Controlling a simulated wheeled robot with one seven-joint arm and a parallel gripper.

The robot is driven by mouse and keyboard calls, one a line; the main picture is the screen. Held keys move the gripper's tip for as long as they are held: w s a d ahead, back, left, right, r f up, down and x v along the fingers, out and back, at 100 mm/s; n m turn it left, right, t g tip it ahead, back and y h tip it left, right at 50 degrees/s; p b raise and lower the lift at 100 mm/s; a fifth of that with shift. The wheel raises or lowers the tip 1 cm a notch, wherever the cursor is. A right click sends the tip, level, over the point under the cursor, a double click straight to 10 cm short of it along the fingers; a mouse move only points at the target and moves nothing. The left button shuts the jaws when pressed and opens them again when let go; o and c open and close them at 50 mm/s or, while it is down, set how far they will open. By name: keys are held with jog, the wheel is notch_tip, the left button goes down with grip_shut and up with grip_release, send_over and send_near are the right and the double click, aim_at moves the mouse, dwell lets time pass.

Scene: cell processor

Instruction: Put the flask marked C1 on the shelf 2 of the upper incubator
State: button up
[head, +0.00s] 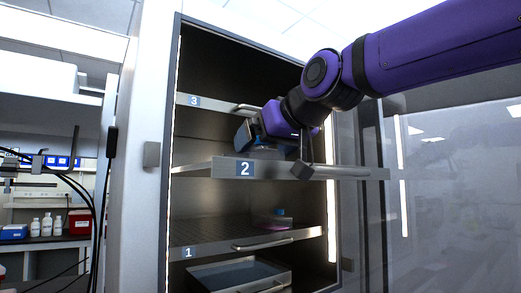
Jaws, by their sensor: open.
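The incubator (174,130) stands open, and its shelf 2 (200,170) is slid out toward me, seen from slightly below. My gripper (273,150) is open at the front of shelf 2, reaching in from the upper right. The upper surface of shelf 2 is hidden by its front edge and my gripper. I cannot make out a flask marked C1, nor tell whether one stands behind the edge. A small clear flask with a pink part (272,220) stands on shelf 1; no mark on it is readable.
Shelf 3 (216,103) is above and shelf 1 (207,246) below, both further in. A tray (240,277) sits at the bottom. The open glass door (450,190) is at right. A bench with bottles (47,224) and a red box (79,222) is at far left.

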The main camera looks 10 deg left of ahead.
jog(key=v, duration=1)
jog(key=s+d+f+m+h, duration=0.1)
jog(key=d+f+m+h, duration=0.2)
jog(key=d+f, duration=0.65)
jog(key=d+f+m+h, duration=0.25)
jog(key=d+f, duration=0.45)
jog(key=d, duration=0.6)
jog(key=s+d+f+m+g+h, duration=0.1)
jog(key=s+d+f+m+h, duration=0.1)
jog(key=s+d+f, duration=0.4)
jog(key=s+d+f+m+g+h, duration=0.2)
jog(key=s+d+f, duration=0.4)
jog(key=f, duration=0.5)
jog(key=shift+s+d+g+h, duration=0.25)
jog(key=shift+d+g+h, duration=0.05)
jog(key=shift+d+h, duration=0.2)
